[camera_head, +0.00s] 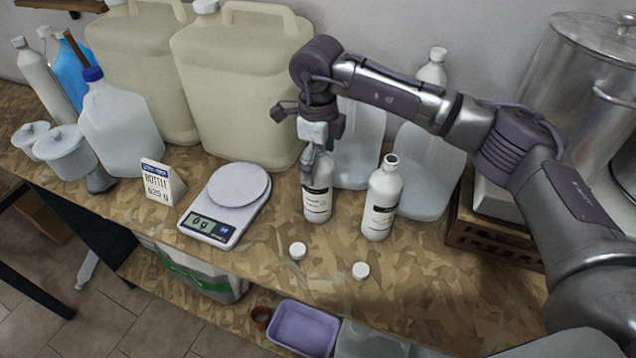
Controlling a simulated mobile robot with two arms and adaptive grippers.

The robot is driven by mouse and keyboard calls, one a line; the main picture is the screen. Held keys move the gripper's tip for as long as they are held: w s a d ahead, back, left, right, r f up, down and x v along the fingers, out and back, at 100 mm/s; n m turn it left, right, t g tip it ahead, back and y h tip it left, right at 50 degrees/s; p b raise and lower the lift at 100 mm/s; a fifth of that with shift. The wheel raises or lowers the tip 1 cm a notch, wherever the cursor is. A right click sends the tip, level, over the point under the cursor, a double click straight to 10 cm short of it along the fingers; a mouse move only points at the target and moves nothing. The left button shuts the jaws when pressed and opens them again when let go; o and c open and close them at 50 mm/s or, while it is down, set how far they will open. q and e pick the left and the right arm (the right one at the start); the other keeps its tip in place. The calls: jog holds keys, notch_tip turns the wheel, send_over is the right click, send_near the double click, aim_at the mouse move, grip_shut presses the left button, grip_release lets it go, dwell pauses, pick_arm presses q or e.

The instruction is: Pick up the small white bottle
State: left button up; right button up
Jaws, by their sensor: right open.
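One small white bottle (318,205) with a dark label stands upright on the wooden worktop (430,285). A second small white bottle (383,200), uncapped and with a similar label, stands just to its right. My right gripper (311,168) points down at the top of the first bottle, with its jaws open. The gripper hides that bottle's neck, and I cannot tell whether the fingers touch it. Two loose white caps (298,250) lie in front of the bottles. My left gripper is not in view.
A scale (225,205) reading 0 g and a sign card (160,182) stand left of the bottles. Large cream jugs (243,85) and clear jugs (428,165) stand close behind. A steel pot (590,65) is at the right. The front right worktop is clear.

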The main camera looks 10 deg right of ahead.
grip_shut()
dwell(0.5)
jog(key=shift+r, duration=0.1)
